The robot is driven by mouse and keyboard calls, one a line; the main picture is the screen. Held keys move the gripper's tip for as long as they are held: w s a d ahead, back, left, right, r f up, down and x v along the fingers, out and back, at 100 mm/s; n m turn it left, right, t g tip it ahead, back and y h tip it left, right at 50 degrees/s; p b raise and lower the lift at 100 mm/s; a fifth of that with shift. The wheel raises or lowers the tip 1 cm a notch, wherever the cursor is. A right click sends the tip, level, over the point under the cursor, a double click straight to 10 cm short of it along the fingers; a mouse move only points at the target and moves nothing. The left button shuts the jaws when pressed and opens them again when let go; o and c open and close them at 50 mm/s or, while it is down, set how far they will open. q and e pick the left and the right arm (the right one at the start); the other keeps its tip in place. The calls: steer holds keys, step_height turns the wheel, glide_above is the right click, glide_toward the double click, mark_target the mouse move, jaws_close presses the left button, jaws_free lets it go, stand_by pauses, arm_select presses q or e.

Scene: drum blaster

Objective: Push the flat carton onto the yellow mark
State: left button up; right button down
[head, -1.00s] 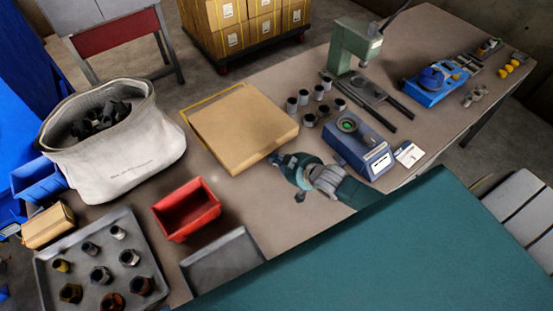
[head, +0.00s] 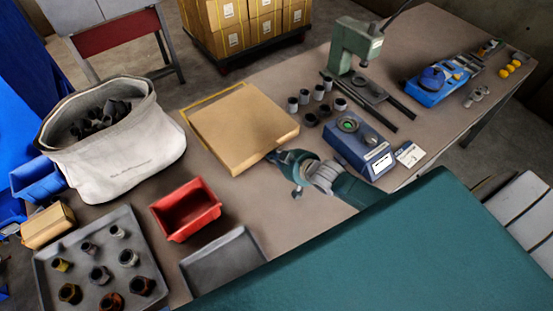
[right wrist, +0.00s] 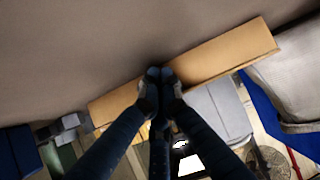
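The flat tan carton (head: 243,125) lies on the table, left of the middle in the head view. The yellow mark (head: 209,98) shows as thin yellow lines along the carton's far and left edges; the carton hides the rest. My right gripper (head: 271,156) is low at the carton's near right side, its tips at or very near that edge; I cannot tell whether they touch. In the right wrist view, the fingers (right wrist: 160,74) are together with nothing visible between them, in front of the carton's long side (right wrist: 222,54). My left gripper is not in view.
A red bin (head: 186,211), a grey tray of fittings (head: 106,296) and a white sack (head: 125,160) stand on the left. A blue device (head: 362,147) and several small cylinders (head: 304,97) stand right of the carton. Bare table lies between the carton and the red bin.

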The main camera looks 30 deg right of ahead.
mark_target(259, 138)
steer(key=shift+w+a+b, duration=0.2)
steer(key=shift+w+b, duration=0.2)
steer(key=shift+w, duration=0.65)
steer(key=shift+w+a+b, duration=0.25)
steer(key=shift+w+b, duration=0.1)
steer(key=shift+w, duration=0.75)
steer(key=shift+w+a+b, duration=0.2)
steer(key=shift+w+b, duration=0.2)
steer(key=shift+w, duration=0.65)
steer(key=shift+w+a+b, duration=0.2)
steer(key=shift+w+b, duration=0.25)
steer(key=shift+w, duration=0.45)
steer(key=shift+w+a+b, duration=0.15)
steer(key=shift+w+b, duration=0.3)
steer(key=shift+w, duration=0.45)
steer(key=p+v, duration=0.4)
steer(key=p, duration=0.1)
steer(key=shift+s+r+p, duration=0.25)
steer(key=shift+r+p, duration=0.05)
steer(key=shift+r, duration=0.05)
steer(key=shift+p+v, duration=1)
steer(key=shift+p, duration=0.15)
steer(key=shift+s+d, duration=0.1)
steer(key=shift+s, duration=0.25)
steer(key=shift+w+f, duration=0.1)
